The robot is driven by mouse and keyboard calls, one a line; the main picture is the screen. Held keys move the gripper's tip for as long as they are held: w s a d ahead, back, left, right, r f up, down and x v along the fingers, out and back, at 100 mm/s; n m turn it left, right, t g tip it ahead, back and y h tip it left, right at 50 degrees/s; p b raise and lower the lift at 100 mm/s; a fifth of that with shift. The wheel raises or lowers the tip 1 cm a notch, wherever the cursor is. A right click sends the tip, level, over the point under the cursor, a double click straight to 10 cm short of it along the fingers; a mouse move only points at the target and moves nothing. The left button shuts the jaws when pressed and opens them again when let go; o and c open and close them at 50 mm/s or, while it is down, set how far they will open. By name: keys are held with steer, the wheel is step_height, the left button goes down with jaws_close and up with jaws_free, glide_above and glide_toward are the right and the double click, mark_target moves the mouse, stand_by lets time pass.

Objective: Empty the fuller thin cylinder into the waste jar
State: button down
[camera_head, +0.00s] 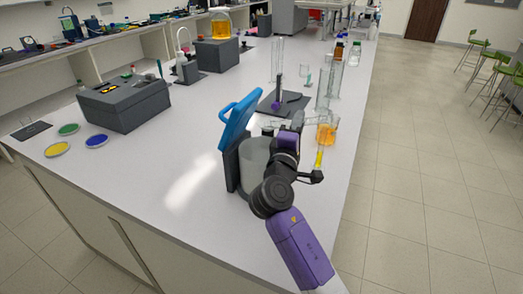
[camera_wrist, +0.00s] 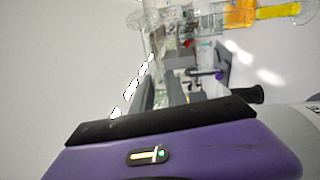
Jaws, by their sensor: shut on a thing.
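My gripper (camera_head: 316,177) is low over the right side of the bench and shut on a thin cylinder (camera_head: 319,158) holding yellow liquid. The yellow liquid also shows in the wrist view (camera_wrist: 278,12), at the top right. Behind it in the head view is a clear vessel with orange liquid (camera_head: 326,134), also in the wrist view (camera_wrist: 238,12). A pale grey jar (camera_head: 254,158) with a raised blue lid (camera_head: 238,118) stands left of my arm, partly hidden by it. It looks like the waste jar, but no label is readable. The fingertips are unclear in the wrist view.
Tall clear glassware (camera_head: 337,72) stands behind the orange vessel. A dark stand (camera_head: 280,102) is behind the jar. A grey instrument (camera_head: 130,103) and coloured dishes (camera_head: 57,149) are at left. The bench between them and the jar is clear. The bench's right edge is close to my gripper.

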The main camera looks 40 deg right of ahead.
steer(key=shift+r+m+g+y+p, duration=0.3)
steer(key=shift+r+m+p, duration=0.25)
steer(key=shift+m, duration=0.45)
steer(key=f, duration=0.1)
steer(key=m+b, duration=0.1)
steer(key=f+m, duration=0.1)
steer(key=shift+s+d+f+g+y+b, duration=0.3)
steer(key=shift+s+f+y, duration=0.05)
steer(key=shift+y, duration=0.05)
steer(key=shift+s+d+m, duration=0.15)
steer(key=shift+m, duration=0.55)
steer(key=shift+r+m+y+p, duration=0.5)
steer(key=shift+m+p, duration=0.1)
steer(key=shift+p, duration=0.1)
step_height(320, 180, down, 9)
steer(key=m+t+y+b, duration=0.1)
steer(key=m+y+b, duration=0.2)
steer(key=m, duration=0.6)
steer(key=shift+y, duration=1.1)
steer(key=shift+f, duration=0.1)
